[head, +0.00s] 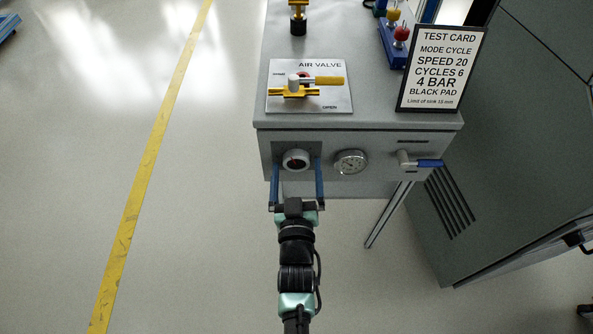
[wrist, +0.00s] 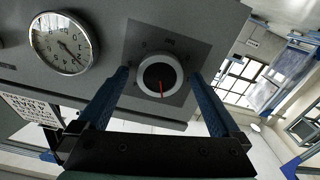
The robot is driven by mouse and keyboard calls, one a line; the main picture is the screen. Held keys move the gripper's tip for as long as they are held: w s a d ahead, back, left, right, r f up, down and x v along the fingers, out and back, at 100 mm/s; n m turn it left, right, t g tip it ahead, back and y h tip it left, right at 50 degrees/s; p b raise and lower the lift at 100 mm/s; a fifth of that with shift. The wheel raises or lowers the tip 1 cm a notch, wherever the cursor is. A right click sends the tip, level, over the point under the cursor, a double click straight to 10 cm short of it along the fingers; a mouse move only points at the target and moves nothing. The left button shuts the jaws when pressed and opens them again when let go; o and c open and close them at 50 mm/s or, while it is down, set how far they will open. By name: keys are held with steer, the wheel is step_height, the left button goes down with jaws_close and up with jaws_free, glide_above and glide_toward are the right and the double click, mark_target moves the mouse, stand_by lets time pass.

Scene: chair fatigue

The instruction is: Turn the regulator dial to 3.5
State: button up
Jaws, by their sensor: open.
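The regulator dial (head: 297,160) is a round knob with a pale rim and dark face on the front panel of the grey bench. In the wrist view the dial (wrist: 152,88) shows a red pointer line running from its centre toward the picture's bottom. My gripper (head: 297,168) is open, with one blue finger on each side of the dial. In the wrist view the fingers of my gripper (wrist: 160,75) straddle the dial with visible gaps; contact is not evident.
A round pressure gauge (head: 350,162) sits right of the dial, then a blue-handled lever (head: 428,163). An air valve plate (head: 335,97) with yellow handles and a test card (head: 443,68) are on top. A dark cabinet (head: 510,150) stands right; floor is clear left.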

steer(key=shift+c, duration=0.2)
steer(key=c, duration=1.3)
steer(key=m, duration=0.4)
steer(key=shift+m+b, duration=0.3)
steer(key=shift+b, duration=0.1)
steer(key=shift+m+b, duration=0.5)
steer(key=shift+m, duration=1.6)
steer(key=o, duration=1.3)
